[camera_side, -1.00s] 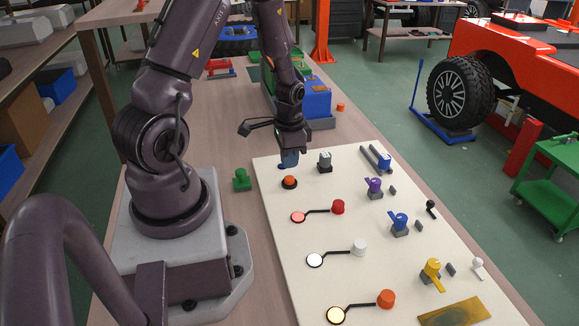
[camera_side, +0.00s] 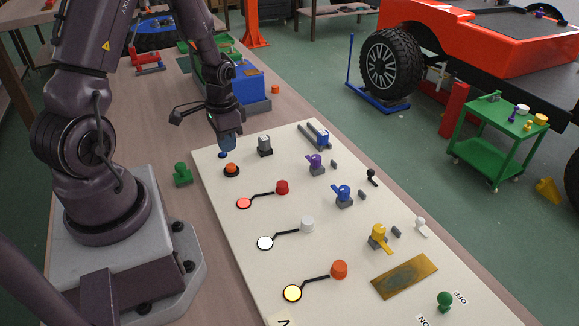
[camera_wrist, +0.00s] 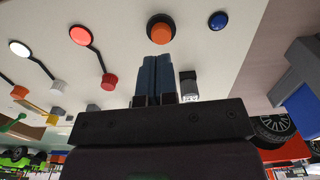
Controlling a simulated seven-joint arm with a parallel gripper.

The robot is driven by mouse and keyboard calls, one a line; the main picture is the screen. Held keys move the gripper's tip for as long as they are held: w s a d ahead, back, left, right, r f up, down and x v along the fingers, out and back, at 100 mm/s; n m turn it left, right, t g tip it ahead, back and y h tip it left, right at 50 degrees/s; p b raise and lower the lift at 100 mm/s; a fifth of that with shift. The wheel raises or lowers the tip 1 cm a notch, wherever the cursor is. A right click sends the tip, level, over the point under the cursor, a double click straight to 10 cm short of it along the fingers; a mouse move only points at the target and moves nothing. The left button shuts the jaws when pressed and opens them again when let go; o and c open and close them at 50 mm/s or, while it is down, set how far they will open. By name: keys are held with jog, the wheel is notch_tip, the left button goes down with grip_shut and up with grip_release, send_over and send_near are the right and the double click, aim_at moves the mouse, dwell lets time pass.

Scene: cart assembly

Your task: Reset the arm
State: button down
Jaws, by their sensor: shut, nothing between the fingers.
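My gripper (camera_side: 226,150) hangs above the far left corner of the white board (camera_side: 222,196), with its blue fingers pointing down. In the wrist view the two blue fingers (camera_wrist: 156,62) lie together, shut with nothing between them. An orange push button (camera_side: 231,169) is just in front of the fingertips in the side view; it also shows in the wrist view (camera_wrist: 160,30). A blue button (camera_side: 222,155) lies close beside the fingertips and shows apart from them in the wrist view (camera_wrist: 218,20). I cannot tell the exact gap in height.
The board carries red (camera_side: 282,187), white (camera_side: 307,224) and orange (camera_side: 339,269) knobs, plus purple (camera_side: 315,162), blue (camera_side: 342,195) and yellow (camera_side: 379,236) levers. A green piece (camera_side: 182,174) stands left of the board. A blue box (camera_side: 248,86) stands behind my gripper.

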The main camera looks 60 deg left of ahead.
jog(key=s+d+r+t, duration=0.2)
jog(key=d+r, duration=0.7)
jog(key=r, duration=0.4)
jog(key=s+d+r+t, duration=0.2)
jog(key=d+r+t, duration=0.1)
jog(key=d+r, duration=0.7)
notch_tip(320, 180, up, 4)
jog(key=shift+s+d+f+t, duration=0.1)
jog(key=shift+s+d+t, duration=0.1)
jog(key=shift+s+t, duration=0.15)
